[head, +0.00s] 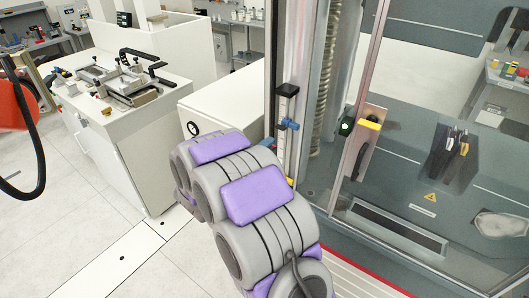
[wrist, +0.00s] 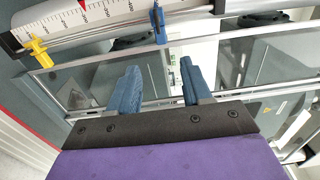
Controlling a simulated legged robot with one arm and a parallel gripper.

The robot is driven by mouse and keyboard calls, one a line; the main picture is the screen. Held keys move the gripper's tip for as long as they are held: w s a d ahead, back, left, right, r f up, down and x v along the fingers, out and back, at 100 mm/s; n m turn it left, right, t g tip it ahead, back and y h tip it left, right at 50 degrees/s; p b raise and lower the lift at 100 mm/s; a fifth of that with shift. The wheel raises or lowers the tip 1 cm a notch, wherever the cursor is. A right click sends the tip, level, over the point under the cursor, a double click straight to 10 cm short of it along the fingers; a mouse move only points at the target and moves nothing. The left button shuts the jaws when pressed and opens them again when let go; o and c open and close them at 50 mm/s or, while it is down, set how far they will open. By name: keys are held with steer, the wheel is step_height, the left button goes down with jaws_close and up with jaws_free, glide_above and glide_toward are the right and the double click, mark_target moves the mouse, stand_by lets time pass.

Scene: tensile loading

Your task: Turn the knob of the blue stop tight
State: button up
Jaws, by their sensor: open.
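The blue stop (head: 290,124) sits on the upright white scale (head: 282,150) at the left post of the testing machine. In the wrist view the blue stop (wrist: 158,22) is at the edge of the scale (wrist: 110,14), near the top of the picture. My gripper (wrist: 160,68) is open, with nothing between its two blue fingers. The stop lies beyond the fingertips, roughly in line with the gap between them and apart from them. In the head view my arm mostly hides the gripper. A yellow stop (wrist: 36,50) is farther along the scale.
The machine's clear door (head: 385,120) with a yellow-topped handle (head: 369,124) stands right of the scale. A white cabinet (head: 225,108) is left of the post. A bench with a metal fixture (head: 125,82) is farther left. The floor at lower left is clear.

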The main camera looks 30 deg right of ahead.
steer(key=shift+s+a, duration=0.2)
steer(key=shift+a, duration=0.35)
steer(key=shift+c, duration=0.4)
